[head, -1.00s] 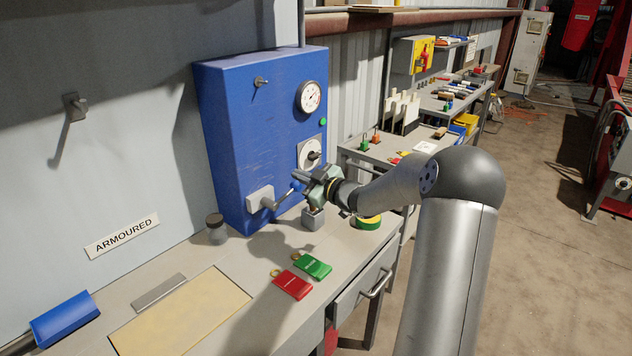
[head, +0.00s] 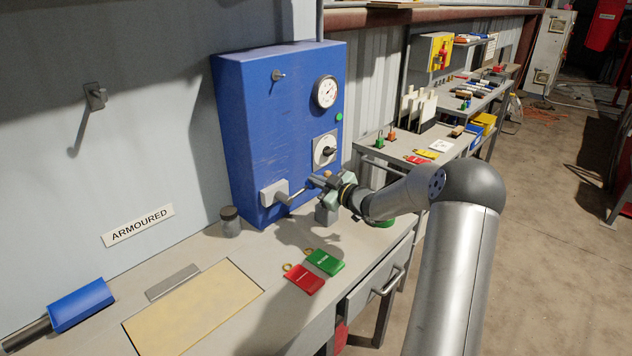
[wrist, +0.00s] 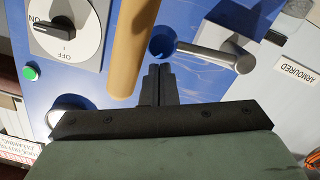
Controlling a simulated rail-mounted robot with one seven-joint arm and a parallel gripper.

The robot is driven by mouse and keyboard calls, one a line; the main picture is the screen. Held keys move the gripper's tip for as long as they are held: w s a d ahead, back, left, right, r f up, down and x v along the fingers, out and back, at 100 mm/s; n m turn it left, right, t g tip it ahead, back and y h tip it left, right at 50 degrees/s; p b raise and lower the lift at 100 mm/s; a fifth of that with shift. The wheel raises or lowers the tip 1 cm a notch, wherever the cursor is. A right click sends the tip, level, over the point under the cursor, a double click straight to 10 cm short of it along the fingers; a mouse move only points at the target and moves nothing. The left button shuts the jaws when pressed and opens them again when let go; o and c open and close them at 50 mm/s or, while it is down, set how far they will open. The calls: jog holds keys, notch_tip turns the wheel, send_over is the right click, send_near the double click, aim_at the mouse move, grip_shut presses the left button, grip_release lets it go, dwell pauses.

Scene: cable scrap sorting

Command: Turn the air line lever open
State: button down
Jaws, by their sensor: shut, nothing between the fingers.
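The air line lever (head: 296,198) is a grey arm on a pale block low on the front of the blue cabinet (head: 240,130). It slants up and right from its hub towards my gripper. In the wrist view the lever (wrist: 205,52) runs from a grey hub at right to a round blue knob (wrist: 162,42) at left. My gripper (head: 314,181) is beside the knob end. In the wrist view its dark fingers (wrist: 158,70) are shut together and empty, their tips just below the knob. I cannot tell whether they touch it.
A tan rod (wrist: 133,45) stands close left of the fingers. The cabinet also carries a rotary switch (head: 325,149), a gauge (head: 326,92) and a green button (head: 339,117). Red (head: 304,279) and green (head: 325,262) tags and a dark-lidded jar (head: 231,222) are on the bench.

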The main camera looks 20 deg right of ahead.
jog(key=shift+r, duration=0.2)
jog(key=s+r+n+b, duration=0.25)
jog(key=s+b, duration=0.35)
jog(key=s, duration=0.6)
jog(key=w+a+f+p, duration=0.1)
jog(key=w+f, duration=0.2)
jog(key=w, duration=0.8)
jog(key=shift+w+n, duration=0.2)
jog(key=shift+n, duration=0.15)
